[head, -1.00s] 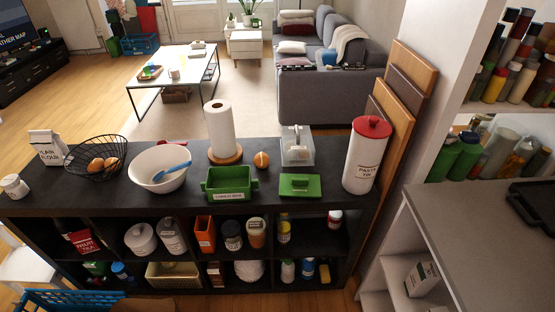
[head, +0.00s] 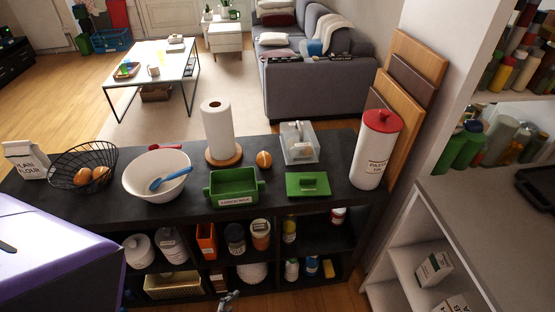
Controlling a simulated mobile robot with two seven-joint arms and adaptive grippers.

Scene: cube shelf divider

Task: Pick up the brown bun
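A single brown bun (head: 264,159) sits on the dark shelf unit's top, just right of the paper towel roll (head: 217,130) and behind the green loaf tin (head: 234,187). More brown, rounded items (head: 91,175) lie in the black wire basket (head: 83,163) at the left; I cannot tell whether they are buns or eggs. A small grey metallic piece (head: 228,301) at the bottom edge looks like part of my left gripper, well below and apart from the bun. Most of it is cut off, so its opening is hidden. My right gripper is not in view.
A white bowl with a blue spoon (head: 157,176), a green lid (head: 307,184), a clear container (head: 299,143) and a tall pasta tin (head: 376,150) stand on the top. Cutting boards lean at right.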

